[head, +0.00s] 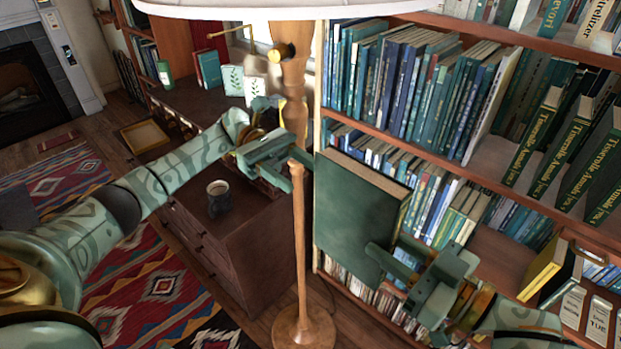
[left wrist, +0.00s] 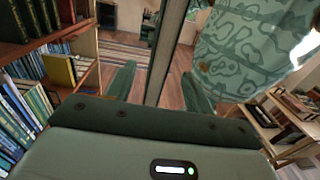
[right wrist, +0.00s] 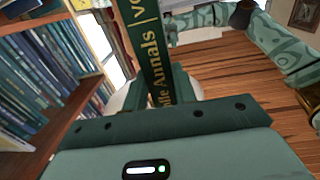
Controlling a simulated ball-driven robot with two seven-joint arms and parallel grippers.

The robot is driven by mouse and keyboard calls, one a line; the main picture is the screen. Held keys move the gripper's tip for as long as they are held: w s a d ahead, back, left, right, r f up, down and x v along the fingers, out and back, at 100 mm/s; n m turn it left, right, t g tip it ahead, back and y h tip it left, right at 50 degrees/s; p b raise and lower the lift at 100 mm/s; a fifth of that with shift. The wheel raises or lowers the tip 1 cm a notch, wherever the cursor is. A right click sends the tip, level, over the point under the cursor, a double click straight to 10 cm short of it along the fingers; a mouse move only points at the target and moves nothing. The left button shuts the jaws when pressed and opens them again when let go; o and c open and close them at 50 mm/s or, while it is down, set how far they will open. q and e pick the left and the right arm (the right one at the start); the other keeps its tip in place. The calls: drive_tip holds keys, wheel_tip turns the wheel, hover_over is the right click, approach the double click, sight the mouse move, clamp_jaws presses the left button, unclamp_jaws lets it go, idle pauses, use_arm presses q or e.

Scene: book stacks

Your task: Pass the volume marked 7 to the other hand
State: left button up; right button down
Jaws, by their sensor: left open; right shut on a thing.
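A large dark green book (head: 355,215) stands upright before the shelves, held in my right gripper (head: 393,252). The right wrist view shows its spine (right wrist: 148,50) between the fingers, with gold lettering ending in "Annals" and part of "VO"; no number is visible.
A dark mug (head: 218,197) sits on a brown cabinet (head: 240,235). A yellow-and-black book (head: 545,270) is lower right.

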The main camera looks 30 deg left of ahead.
sight(346, 206)
use_arm(q)
drive_tip(key=x, duration=1.1)
drive_tip(key=shift+s+d, duration=0.15)
drive_tip(key=shift+d, duration=0.1)
use_arm(e)
drive_tip(key=shift+r, duration=0.1)
use_arm(q)
clamp_jaws()
drive_tip(key=shift+r, duration=0.1)
use_arm(e)
drive_tip(key=c, duration=1)
unclamp_jaws()
drive_tip(key=shift+c, duration=0.2)
drive_tip(key=shift+d, duration=0.1)
